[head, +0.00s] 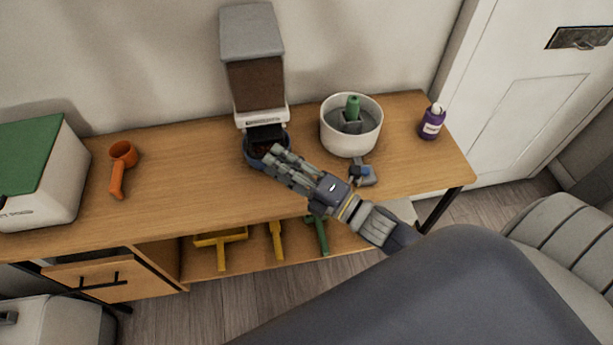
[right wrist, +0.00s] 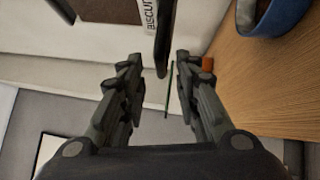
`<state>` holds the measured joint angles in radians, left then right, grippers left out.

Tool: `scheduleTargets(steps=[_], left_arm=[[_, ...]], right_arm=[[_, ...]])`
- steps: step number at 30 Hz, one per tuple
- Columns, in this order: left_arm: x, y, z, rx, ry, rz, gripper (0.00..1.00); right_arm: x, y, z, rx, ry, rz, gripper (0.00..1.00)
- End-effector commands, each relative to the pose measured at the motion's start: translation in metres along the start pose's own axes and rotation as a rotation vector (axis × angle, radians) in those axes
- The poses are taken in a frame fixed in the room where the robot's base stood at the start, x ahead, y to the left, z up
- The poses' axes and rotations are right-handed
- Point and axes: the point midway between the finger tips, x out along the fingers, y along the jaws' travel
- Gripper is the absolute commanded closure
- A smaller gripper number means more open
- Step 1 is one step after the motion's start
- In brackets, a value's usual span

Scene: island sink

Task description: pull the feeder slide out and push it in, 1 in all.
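The feeder (head: 256,75) stands against the wall on the wooden table, with a grey lid, a brown-filled body and a white base. Its black slide (head: 266,133) sticks out of the front above a blue bowl (head: 249,155) with brown bits in it. In the right wrist view the slide (right wrist: 164,38) shows edge-on between the fingertips, with a gap on both sides. My right gripper (head: 274,158) is open at the slide's front end, over the bowl; it also shows in the right wrist view (right wrist: 158,62). My left gripper is not in view.
A white round pot (head: 350,140) with a green-topped centre stands right of the feeder, beside a small blue-grey item (head: 363,175). A purple jar (head: 432,122) is farther right. An orange scoop (head: 119,168) and a green-topped white box (head: 45,185) are left.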

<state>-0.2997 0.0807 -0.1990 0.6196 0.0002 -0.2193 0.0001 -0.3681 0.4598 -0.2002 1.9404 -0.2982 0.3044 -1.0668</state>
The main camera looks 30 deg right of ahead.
Motion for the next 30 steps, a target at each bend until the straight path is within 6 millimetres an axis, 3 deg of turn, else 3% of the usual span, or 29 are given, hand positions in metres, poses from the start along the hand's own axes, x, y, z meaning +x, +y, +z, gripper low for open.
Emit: scheduleTargets(steps=[6, 13, 30], left_arm=[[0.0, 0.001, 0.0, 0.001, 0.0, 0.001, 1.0], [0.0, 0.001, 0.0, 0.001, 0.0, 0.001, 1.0], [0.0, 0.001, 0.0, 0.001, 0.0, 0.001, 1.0]], right_arm=[[-0.045, -0.001, 0.0, 0.001, 0.0, -0.004, 0.7], [-0.077, -0.001, 0.0, -0.001, -0.001, -0.001, 0.7], [-0.086, 0.001, 0.0, -0.002, 0.0, 0.002, 0.7]])
